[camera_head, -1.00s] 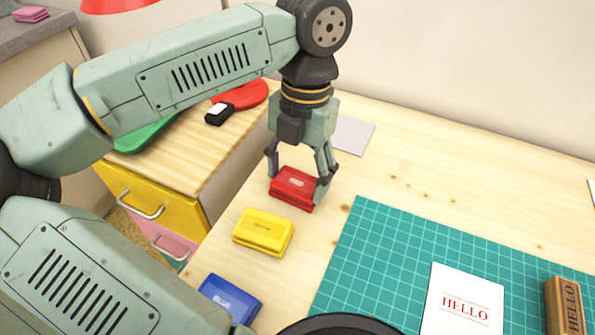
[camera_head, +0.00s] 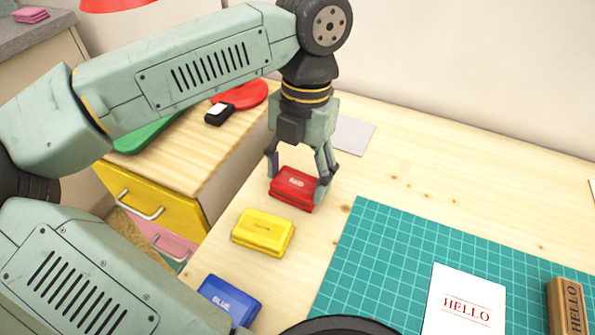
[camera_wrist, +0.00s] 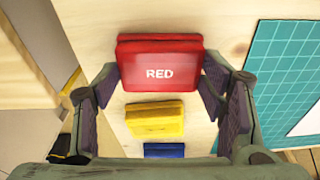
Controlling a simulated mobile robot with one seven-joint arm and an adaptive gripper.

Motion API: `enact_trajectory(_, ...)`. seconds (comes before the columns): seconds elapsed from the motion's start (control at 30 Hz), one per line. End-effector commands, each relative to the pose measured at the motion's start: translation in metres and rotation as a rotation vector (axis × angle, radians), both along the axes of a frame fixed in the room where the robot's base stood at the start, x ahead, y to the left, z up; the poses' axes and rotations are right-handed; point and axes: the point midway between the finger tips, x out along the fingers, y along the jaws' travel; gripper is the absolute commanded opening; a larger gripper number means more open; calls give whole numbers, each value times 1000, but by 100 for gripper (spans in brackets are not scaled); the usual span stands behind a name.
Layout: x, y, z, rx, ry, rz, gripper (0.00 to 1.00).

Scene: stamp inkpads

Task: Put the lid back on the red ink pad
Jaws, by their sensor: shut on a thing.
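The red ink pad (camera_head: 299,203) stands on the wooden table, beyond the yellow pad. Its red lid (camera_wrist: 160,62), marked RED, is on top and looks level and lined up with the base. Whether it is fully seated I cannot tell. My gripper (camera_head: 297,183) points down over the pad, with one finger on each side. It is shut on the red lid. In the wrist view the fingers flank the lid's left and right sides. The base is mostly hidden under the lid in that view.
A yellow ink pad (camera_head: 263,232) and a blue ink pad (camera_head: 229,297) stand in a row toward the front. A green cutting mat (camera_head: 385,235) lies to the right, with a HELLO card (camera_head: 464,300) and a wooden stamp (camera_head: 567,305). Bare table lies behind the mat.

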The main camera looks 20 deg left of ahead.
Motion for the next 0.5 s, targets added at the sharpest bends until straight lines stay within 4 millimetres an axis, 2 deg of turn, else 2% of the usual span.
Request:
enact_trajectory(0.03,0,0,0,0,0,0,50)
enact_trajectory(0.07,0,0,0,0,0,0,66)
enact_trajectory(0.1,0,0,0,0,0,0,69)
enact_trajectory(0.37,0,0,0,0,0,0,86)
enact_trajectory(0.5,0,0,0,0,0,0,88)
